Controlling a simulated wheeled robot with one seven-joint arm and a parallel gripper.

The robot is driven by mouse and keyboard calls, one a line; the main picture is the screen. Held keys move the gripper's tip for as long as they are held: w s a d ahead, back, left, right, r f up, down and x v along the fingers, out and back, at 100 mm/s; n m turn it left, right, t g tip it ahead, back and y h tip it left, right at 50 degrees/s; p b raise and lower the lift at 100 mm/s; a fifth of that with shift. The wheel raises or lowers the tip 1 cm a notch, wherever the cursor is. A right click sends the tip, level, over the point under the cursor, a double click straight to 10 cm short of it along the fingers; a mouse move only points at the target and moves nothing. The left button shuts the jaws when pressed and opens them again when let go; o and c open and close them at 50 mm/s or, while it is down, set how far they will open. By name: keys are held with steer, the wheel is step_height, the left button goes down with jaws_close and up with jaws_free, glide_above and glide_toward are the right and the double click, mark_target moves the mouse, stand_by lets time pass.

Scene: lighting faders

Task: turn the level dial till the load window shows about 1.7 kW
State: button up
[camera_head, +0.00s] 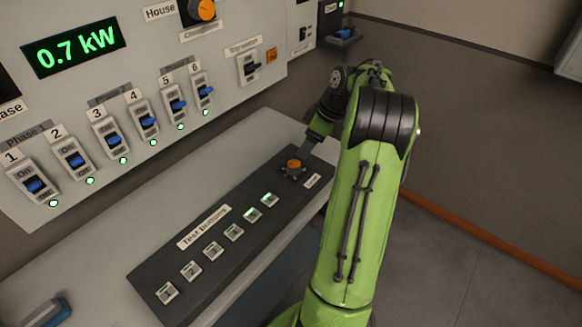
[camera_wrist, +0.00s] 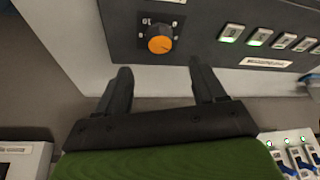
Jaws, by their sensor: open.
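The load window (camera_head: 75,48) on the wall panel reads 0.7 kW in green. The level dial (camera_head: 294,164) is an orange-topped black knob at the far right end of the dark test-button strip. In the wrist view the dial (camera_wrist: 160,44) shows with numbers around it, 10 among them. My gripper (camera_wrist: 160,68) is open, its two fingers apart either side of the dial's line and apparently short of it; nothing is between them. In the head view my gripper (camera_head: 311,144) is mostly hidden behind my green arm, just behind and right of the dial.
Several square test buttons (camera_head: 212,250) run along the strip (camera_head: 150,279), two lit green. Numbered blue switches (camera_head: 76,160) with green lamps line the wall panel. Another orange knob (camera_head: 204,9) sits above them. A blue-topped object (camera_head: 47,313) lies at the bench's front left.

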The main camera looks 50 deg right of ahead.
mark_target(295, 164)
steer(key=b+x, duration=0.2)
steer(key=x, duration=0.7)
steer(key=shift+w+f, duration=0.15)
steer(key=shift+f, duration=0.25)
steer(key=c, duration=1)
steer(key=shift+r, duration=0.1)
steer(key=shift+c, duration=0.2)
steer(key=shift+b, duration=0.35)
